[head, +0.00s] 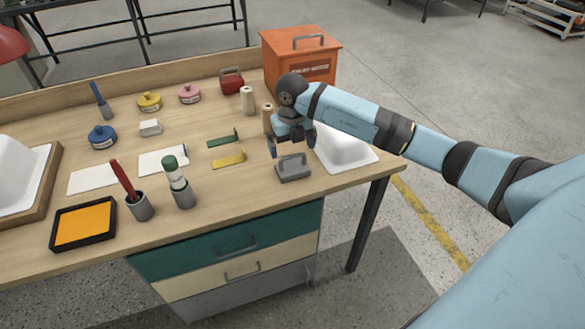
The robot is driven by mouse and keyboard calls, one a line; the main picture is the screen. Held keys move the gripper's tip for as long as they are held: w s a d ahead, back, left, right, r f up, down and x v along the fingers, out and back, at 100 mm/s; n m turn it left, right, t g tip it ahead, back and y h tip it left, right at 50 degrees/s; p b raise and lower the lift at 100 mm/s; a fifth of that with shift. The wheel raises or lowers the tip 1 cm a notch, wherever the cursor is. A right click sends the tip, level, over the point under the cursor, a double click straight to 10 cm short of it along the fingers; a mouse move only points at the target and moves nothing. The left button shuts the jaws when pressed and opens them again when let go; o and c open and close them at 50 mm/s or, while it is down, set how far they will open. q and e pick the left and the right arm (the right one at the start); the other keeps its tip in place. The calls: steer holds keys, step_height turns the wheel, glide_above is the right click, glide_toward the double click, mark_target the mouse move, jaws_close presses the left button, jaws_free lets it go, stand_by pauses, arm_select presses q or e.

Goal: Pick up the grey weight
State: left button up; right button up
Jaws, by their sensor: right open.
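The grey weight (293,170) is a small block with a handle on top. It sits on the wooden table near the front right edge. My right gripper (293,151) is open and points down just above the weight, with its fingers apart near the handle. I cannot tell whether a finger touches the handle. My left gripper is not in view.
A white shell (345,155) lies just right of the gripper, and an orange box (300,60) stands behind. A yellow bracket (229,160) and a green bracket (223,139) lie left. A red weight (231,80) sits farther back.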

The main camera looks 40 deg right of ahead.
mark_target(292, 158)
step_height(292, 158, down, 5)
steer(key=shift+s+f, duration=0.1)
steer(key=c, duration=1.3)
steer(key=shift+c, duration=0.5)
steer(key=shift+r, duration=0.25)
